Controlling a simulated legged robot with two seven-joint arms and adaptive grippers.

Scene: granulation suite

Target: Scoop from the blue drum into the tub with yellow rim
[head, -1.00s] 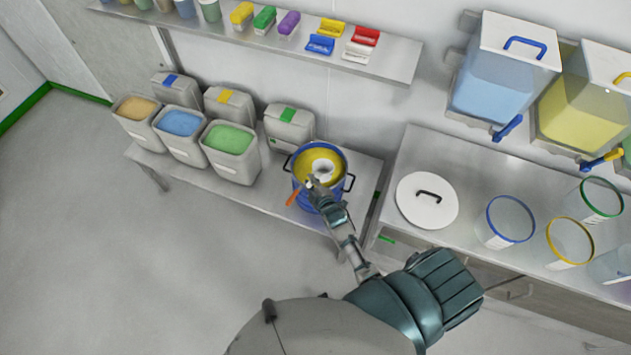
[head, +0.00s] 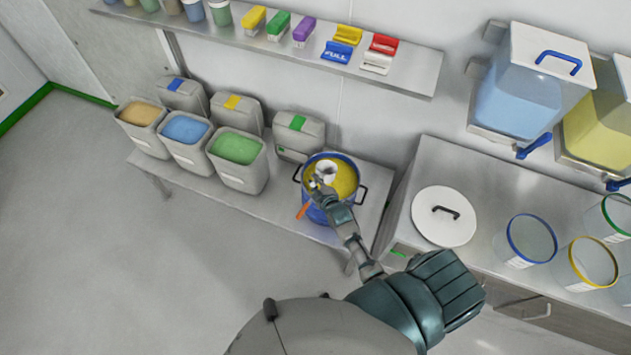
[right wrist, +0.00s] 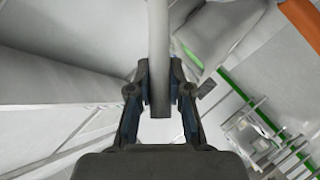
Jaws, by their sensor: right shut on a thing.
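The blue drum (head: 345,160) stands at the right end of the low bench, with yellow material (head: 345,182) inside and black side handles. My right gripper (head: 322,188) is at the drum's near side, shut on the white handle of a scoop, which shows upright between the fingers (right wrist: 159,95) in the right wrist view. The scoop's white bowl (head: 327,170) is within the drum's mouth, over or in the yellow material; its depth and load are unclear. The tub with yellow rim (head: 592,262) is clear-walled and stands on the right counter. My left gripper is out of view.
A white lid (head: 443,222) lies on the counter, left of a blue-rimmed tub (head: 532,238). A green-rimmed tub (head: 618,213) is behind. Open bins (head: 238,150) stand left of the drum. An orange stick-like thing (head: 303,210) is at the drum's near side.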

